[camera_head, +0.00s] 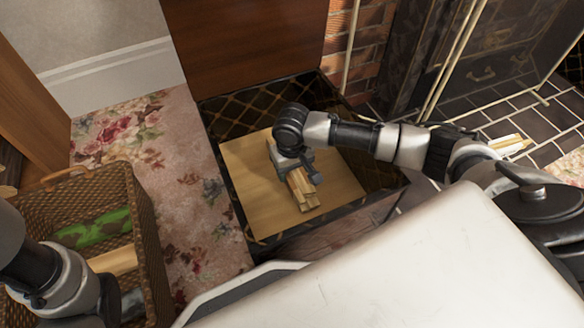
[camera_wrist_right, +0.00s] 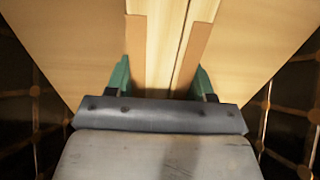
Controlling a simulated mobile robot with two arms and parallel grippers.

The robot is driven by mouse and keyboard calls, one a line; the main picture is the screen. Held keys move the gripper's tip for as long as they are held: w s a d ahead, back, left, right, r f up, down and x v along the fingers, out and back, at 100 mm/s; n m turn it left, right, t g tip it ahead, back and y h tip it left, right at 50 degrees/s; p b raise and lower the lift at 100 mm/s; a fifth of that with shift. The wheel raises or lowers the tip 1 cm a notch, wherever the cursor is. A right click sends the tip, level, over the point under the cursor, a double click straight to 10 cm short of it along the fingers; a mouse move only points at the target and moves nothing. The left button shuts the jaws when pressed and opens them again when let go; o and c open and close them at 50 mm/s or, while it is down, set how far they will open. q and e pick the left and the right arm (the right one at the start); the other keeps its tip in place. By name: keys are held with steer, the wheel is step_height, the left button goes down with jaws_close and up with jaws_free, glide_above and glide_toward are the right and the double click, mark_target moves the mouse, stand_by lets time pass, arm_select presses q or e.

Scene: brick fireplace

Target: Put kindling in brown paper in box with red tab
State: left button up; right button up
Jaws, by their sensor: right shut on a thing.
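My right gripper (camera_head: 296,177) is shut on a bundle of pale kindling sticks (camera_head: 303,192) over the open box. In the right wrist view, the green fingertips (camera_wrist_right: 161,78) press on both sides of the kindling (camera_wrist_right: 166,40), with brown paper strips along its sides. The box (camera_head: 215,112) is dark with a gold lattice lining and a plain tan floor (camera_head: 245,165). Its brown lid (camera_head: 245,40) stands open at the back. I cannot tell whether the bundle touches the floor. No red tab shows.
A wicker basket (camera_head: 148,235) at the left holds a green patterned roll (camera_head: 95,229) and a piece of wood (camera_head: 113,261). More pale wood (camera_head: 510,144) lies on the dark hearth tiles (camera_head: 500,110) at the right. Floral carpet (camera_head: 185,180) lies between basket and box.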

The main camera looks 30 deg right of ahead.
steer(key=o, duration=1)
